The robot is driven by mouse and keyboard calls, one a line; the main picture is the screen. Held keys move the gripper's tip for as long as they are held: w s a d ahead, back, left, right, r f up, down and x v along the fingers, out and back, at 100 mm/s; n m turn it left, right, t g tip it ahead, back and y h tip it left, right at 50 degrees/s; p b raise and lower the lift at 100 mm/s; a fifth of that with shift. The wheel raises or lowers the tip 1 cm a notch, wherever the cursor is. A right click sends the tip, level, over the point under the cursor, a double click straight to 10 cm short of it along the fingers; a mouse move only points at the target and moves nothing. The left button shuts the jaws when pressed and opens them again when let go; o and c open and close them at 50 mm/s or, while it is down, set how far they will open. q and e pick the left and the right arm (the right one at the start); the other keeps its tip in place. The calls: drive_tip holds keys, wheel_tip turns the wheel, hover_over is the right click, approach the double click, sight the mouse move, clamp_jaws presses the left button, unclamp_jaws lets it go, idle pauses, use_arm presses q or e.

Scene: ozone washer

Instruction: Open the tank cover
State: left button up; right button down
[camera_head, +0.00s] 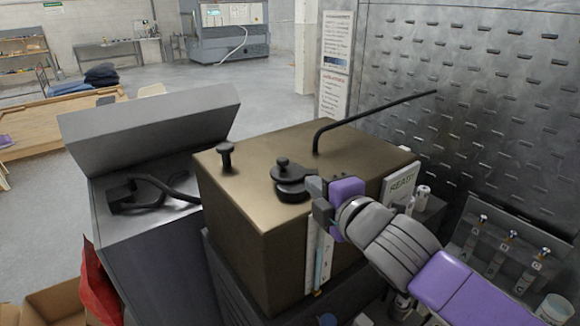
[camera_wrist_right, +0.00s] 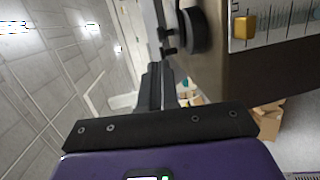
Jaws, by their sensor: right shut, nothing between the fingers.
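The brown box-shaped tank (camera_head: 240,225) stands in the middle of the head view. A round black cover with a knob (camera_head: 290,188) sits on its top near the front right edge and looks closed. My right gripper (camera_head: 317,188) is shut and empty, just right of the black cover; I cannot tell whether it touches it. In the wrist view my shut fingers (camera_wrist_right: 160,88) point toward the tank's edge, and the round black cover (camera_wrist_right: 195,30) is above and right of them. My left gripper is not in view.
A bent black pipe (camera_head: 318,132) rises from the tank top, and a small black knob (camera_head: 227,157) stands at its left. A grey unit with a raised lid (camera_head: 150,125) is on the left. A perforated metal wall (camera_head: 470,80) and bottles (camera_head: 498,258) are on the right.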

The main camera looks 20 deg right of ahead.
drive_tip(key=b, duration=0.2)
approach(284, 159)
drive_tip(key=x, duration=0.5)
drive_tip(key=shift+s+a+f, duration=0.1)
drive_tip(key=shift+f, duration=0.25)
drive_tip(key=shift+w, duration=0.5)
drive_tip(key=shift+w+a, duration=0.2)
drive_tip(key=shift+w, duration=0.3)
drive_tip(key=shift+w+a, duration=0.1)
drive_tip(key=shift+w, duration=0.5)
drive_tip(key=shift+x, duration=1)
drive_tip(key=shift+w+d+r+p, duration=0.15)
drive_tip(key=shift+w+d+p, duration=0.5)
drive_tip(key=shift+w+p, duration=0.05)
